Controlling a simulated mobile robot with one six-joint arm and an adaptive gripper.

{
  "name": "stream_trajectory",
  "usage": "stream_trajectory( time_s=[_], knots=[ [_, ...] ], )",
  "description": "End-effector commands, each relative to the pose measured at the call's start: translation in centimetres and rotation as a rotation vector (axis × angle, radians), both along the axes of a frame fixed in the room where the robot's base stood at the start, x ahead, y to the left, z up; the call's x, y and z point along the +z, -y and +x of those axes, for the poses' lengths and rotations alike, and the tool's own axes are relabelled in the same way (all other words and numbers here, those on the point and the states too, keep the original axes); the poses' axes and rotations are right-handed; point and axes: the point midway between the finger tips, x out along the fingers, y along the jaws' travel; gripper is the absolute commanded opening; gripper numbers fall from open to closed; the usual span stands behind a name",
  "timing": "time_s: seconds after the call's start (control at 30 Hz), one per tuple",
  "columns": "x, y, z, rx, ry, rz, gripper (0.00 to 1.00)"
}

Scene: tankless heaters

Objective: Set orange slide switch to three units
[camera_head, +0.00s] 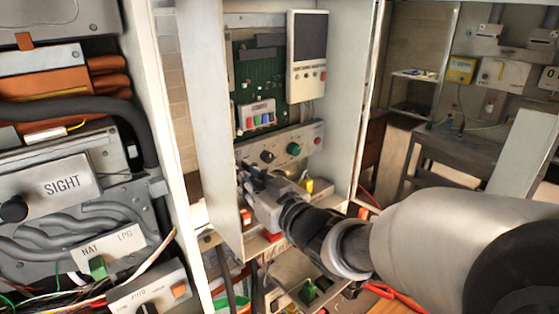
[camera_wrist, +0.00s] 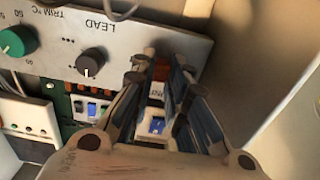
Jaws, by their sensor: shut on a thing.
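My gripper (camera_head: 246,172) reaches into the middle cabinet, at the left end of a panel with a black knob and a green knob. In the wrist view my gripper (camera_wrist: 163,70) has its fingers close together on a small orange-brown piece at the end of that panel, which looks like the orange slide switch (camera_wrist: 162,73). The fingers cover most of it, so its setting and scale marks cannot be read. In the head view the gripper hides this piece.
The panel's black knob (camera_wrist: 91,62) and green knob (camera_wrist: 16,41) are beside my fingers. The cabinet's right wall (camera_head: 345,90) is close to my arm. Another orange piece (camera_head: 179,290) sits on a lower left panel. A green piece (camera_head: 97,266) sits below NAT.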

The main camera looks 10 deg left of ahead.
Motion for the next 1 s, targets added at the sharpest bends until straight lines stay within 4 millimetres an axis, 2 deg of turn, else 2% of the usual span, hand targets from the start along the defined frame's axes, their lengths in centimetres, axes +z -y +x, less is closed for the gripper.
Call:
stream_trajectory(
  time_s=[0.47,0.73,1.0],
  knots=[
    [0.0,0.1,0.1,0.000,0.000,0.000,0.00],
    [0.0,2.2,2.5,-0.004,0.001,-0.001,0.00],
    [0.0,2.3,2.7,-0.003,-0.001,0.001,0.00]
  ],
)
